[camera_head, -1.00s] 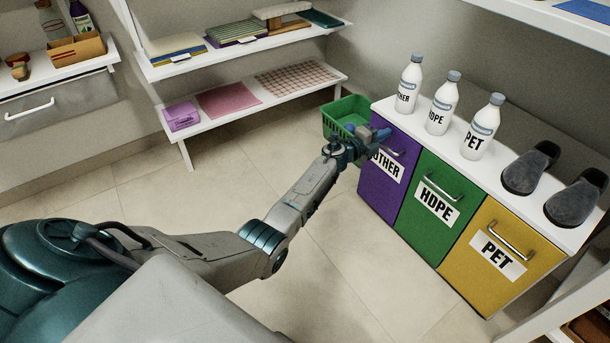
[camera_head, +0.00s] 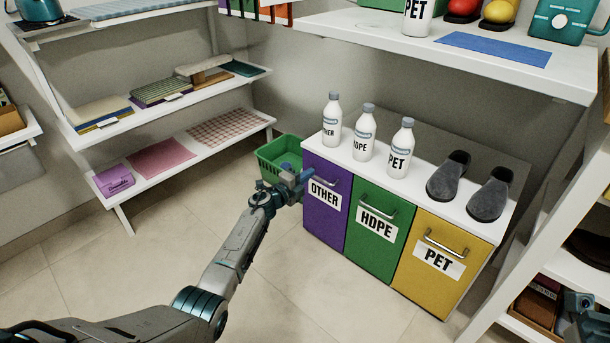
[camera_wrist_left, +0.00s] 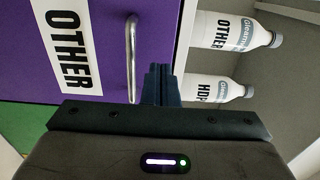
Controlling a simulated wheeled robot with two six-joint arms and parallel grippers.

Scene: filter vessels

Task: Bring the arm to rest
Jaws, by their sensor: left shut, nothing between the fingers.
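My left arm reaches in from the lower left in the head view. Its gripper (camera_head: 303,178) is at the upper left of the purple OTHER bin front (camera_head: 328,216). In the left wrist view the two dark fingers (camera_wrist_left: 161,84) are together with nothing between them, beside the metal handle (camera_wrist_left: 131,55) of the OTHER bin. I cannot tell whether they touch the handle. A teal and grey part at the lower right edge of the head view seems to be my right gripper (camera_head: 584,312); its fingers cannot be made out.
The green HDPE bin (camera_head: 370,235) and yellow PET bin (camera_head: 436,268) stand right of OTHER. Three white bottles (camera_head: 363,134) and grey slippers (camera_head: 449,178) are on top. A green basket (camera_head: 270,168) is behind my gripper. The floor (camera_head: 180,250) left of my arm is clear.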

